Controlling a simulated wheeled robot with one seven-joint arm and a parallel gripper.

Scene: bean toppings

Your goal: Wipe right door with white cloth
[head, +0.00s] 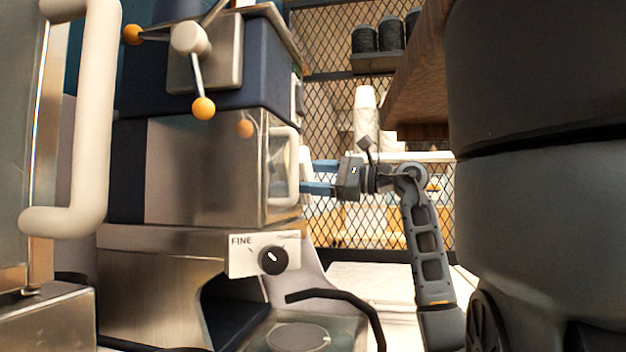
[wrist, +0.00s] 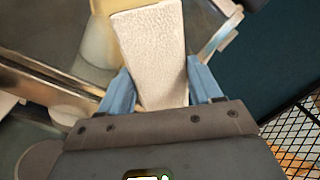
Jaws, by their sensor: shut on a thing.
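My gripper (head: 308,177) reaches in from the right, with its blue fingers pointing left at the side of a metal machine. In the wrist view my gripper (wrist: 158,82) is shut on the white cloth (wrist: 150,45), a stiff, textured pale block between the fingers. A small pale part of the cloth (head: 305,160) seems to show beyond the fingers in the head view. A steel door with a pale bar handle (head: 285,165) is just left of the fingers; I take it as the right door. Whether the cloth touches it is unclear.
A large pale handle (head: 70,215) stands close at the far left. A dial panel marked FINE (head: 265,255) is below the door.

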